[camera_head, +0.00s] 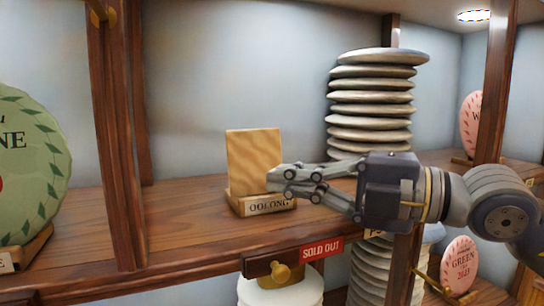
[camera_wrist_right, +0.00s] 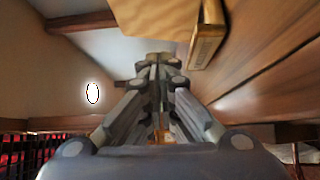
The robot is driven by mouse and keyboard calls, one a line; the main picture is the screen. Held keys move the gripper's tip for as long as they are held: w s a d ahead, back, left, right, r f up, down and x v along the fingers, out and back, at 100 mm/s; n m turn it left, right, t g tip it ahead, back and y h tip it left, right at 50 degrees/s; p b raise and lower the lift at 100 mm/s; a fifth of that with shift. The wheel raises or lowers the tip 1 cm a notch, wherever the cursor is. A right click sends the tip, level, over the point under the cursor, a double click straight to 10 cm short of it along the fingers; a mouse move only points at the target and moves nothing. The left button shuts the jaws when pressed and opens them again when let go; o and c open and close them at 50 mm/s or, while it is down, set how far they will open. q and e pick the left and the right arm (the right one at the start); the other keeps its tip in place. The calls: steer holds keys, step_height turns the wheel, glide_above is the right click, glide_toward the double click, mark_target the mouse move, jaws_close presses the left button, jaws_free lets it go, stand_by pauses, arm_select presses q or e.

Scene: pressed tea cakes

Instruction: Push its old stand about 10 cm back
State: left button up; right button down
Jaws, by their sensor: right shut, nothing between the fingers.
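A wooden stand (camera_head: 254,160) with a square back board and a front ledge labelled OOLONG stands on the shelf in the head view, with no cake on it. My right gripper (camera_head: 272,177) is shut and empty. Its fingertips are at the lower right front of the back board, just above the labelled ledge; I cannot tell whether they touch. In the right wrist view the shut fingers (camera_wrist_right: 158,62) point at the stand's board (camera_wrist_right: 160,22), with the ledge (camera_wrist_right: 207,40) to the right. My left gripper is not in view.
A stack of pale discs (camera_head: 372,100) stands behind my right gripper. A green round cake (camera_head: 30,170) is on a stand at the left, beyond a wooden post (camera_head: 118,150). A red SOLD OUT sign (camera_head: 321,249) hangs at the shelf edge. The shelf behind and left of the stand is clear.

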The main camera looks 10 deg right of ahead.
mark_target(273, 164)
steer(key=w, duration=0.1)
steer(key=w+a+p, duration=0.1)
steer(key=w+p, duration=0.1)
steer(key=shift+w+a+r, duration=0.1)
steer(key=shift+a+r, duration=0.1)
steer(key=shift+a, duration=0.15)
steer(key=shift+w+f, duration=0.2)
steer(key=shift+w, duration=0.55)
steer(key=w, duration=0.2)
steer(key=w+a, duration=0.1)
steer(key=w, duration=0.2)
steer(key=shift+w+a, duration=0.1)
steer(key=shift+w, duration=0.25)
steer(key=shift+s, duration=0.15)
